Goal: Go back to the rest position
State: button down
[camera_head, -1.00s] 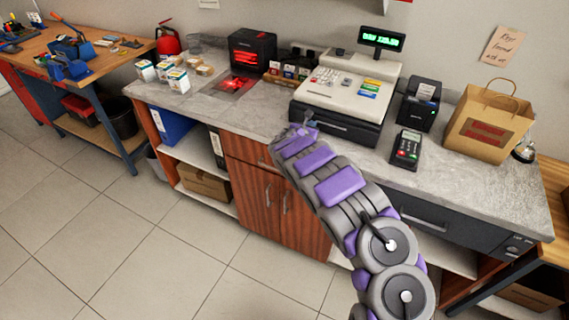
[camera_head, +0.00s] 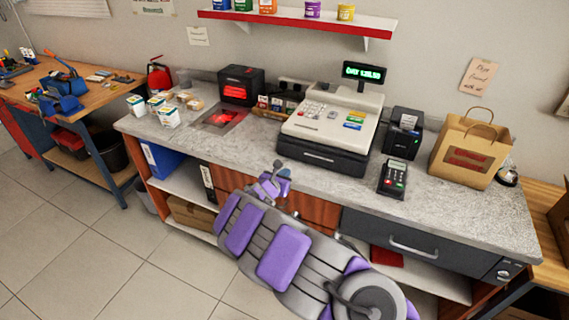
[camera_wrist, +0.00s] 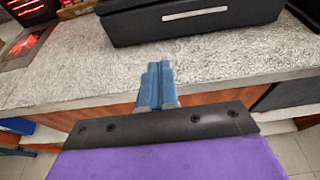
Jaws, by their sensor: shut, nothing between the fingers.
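My gripper (camera_head: 273,181) is at the end of my purple and grey arm in the head view, in front of the counter's front edge. In the wrist view its blue-grey fingers (camera_wrist: 156,85) are together with nothing between them. They point toward the grey stone counter (camera_wrist: 215,61) and the dark base of the cash register (camera_wrist: 190,20). In the head view the register (camera_head: 325,125) stands on the counter beyond my gripper, apart from it.
A card terminal (camera_head: 393,178), a receipt printer (camera_head: 403,130) and a paper bag (camera_head: 468,150) stand right of the register. Small boxes (camera_head: 168,117) stand at the counter's left. A workbench (camera_head: 95,92) is at far left. The tiled floor (camera_head: 90,240) at left is clear.

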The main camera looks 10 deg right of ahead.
jog(key=s+d+r+m+g+h, duration=0.25)
jog(key=s+d+r+m, duration=0.2)
jog(key=d+r, duration=0.3)
jog(key=s+d+r+m+g+h, duration=0.1)
jog(key=s+d+r+m+h, duration=0.2)
jog(key=d+r+m, duration=0.35)
jog(key=s+d+r+m+g, duration=0.3)
jog(key=s+d+m, duration=0.1)
jog(key=s+d, duration=0.25)
jog(key=s+d+r+m+g, duration=0.3)
jog(key=s+d+r, duration=0.15)
jog(key=s, duration=0.35)
jog(key=s+f+m+g+y, duration=0.2)
jog(key=s+m+g+y, duration=0.35)
jog(key=s, duration=1.05)
jog(key=s+a+f+m+y, duration=0.2)
jog(key=s+a+m+y, duration=0.1)
jog(key=s+a, duration=0.6)
jog(key=s+a+f+m+y, duration=0.2)
jog(key=s+a+m+y, duration=0.1)
jog(key=s+a, duration=0.6)
jog(key=shift+s+a+f+t+y, duration=0.2)
jog(key=shift+s+f+t+y, duration=0.15)
jog(key=shift+y, duration=0.25)
jog(key=c, duration=1.8)
grip_release()
jog(key=shift+m, duration=0.25)
